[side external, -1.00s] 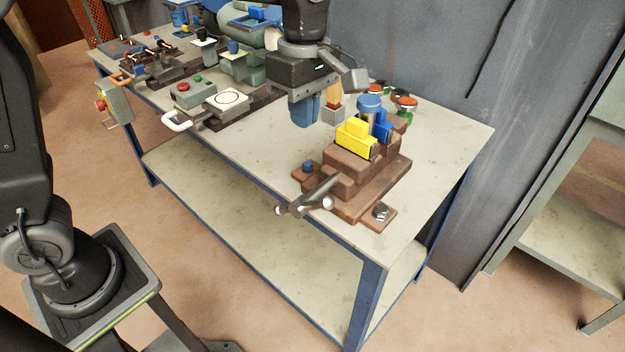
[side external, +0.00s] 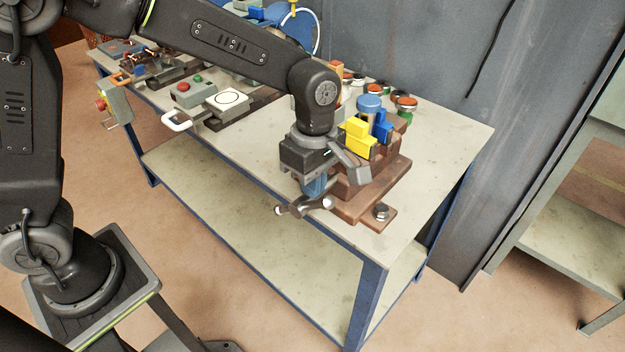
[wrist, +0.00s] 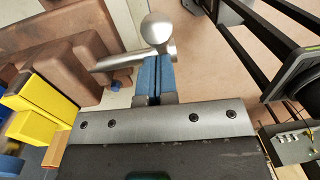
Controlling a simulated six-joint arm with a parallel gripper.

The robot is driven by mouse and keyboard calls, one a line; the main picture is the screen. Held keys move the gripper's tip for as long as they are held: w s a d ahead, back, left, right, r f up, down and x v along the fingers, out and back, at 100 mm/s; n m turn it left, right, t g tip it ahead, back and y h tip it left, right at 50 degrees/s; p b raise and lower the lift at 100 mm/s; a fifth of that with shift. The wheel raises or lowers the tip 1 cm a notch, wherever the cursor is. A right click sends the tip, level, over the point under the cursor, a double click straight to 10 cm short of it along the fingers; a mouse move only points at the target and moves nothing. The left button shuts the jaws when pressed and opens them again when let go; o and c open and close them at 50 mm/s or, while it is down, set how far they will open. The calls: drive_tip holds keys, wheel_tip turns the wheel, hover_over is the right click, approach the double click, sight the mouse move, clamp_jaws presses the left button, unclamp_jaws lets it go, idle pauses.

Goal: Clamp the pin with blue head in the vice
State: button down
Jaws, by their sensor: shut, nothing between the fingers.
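The brown vice (side external: 385,185) stands at the table's near right corner. The pin with blue head (side external: 369,103) stands upright between the vice's yellow jaw (side external: 357,138) and blue jaw (side external: 382,130); whether both jaws touch it I cannot tell. The vice's metal handle (side external: 289,210) sticks out at the front. My gripper (side external: 314,192) points down beside the handle, with its blue fingers together and empty. In the wrist view the fingers (wrist: 153,82) are by the handle's round knob (wrist: 157,28); contact is unclear. The yellow jaw (wrist: 38,112) is at left there.
Several red-topped buttons (side external: 404,102) stand behind the vice. The right part of the tabletop (side external: 450,135) is clear.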

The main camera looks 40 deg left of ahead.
sight(330, 203)
drive_tip(key=shift+d, duration=0.15)
drive_tip(key=d+y, duration=0.1)
drive_tip(key=f+y, duration=0.1)
drive_tip(key=shift+d+y, duration=0.35)
drive_tip(key=shift+y, duration=0.05)
drive_tip(key=d+y, duration=0.1)
drive_tip(key=f+y, duration=0.1)
drive_tip(key=y, duration=0.1)
drive_tip(key=shift+d+f+y, duration=0.3)
drive_tip(key=shift+d, duration=0.1)
wheel_tip(330, 203, down, 11)
drive_tip(key=y, duration=0.3)
drive_tip(key=shift+a, duration=0.4)
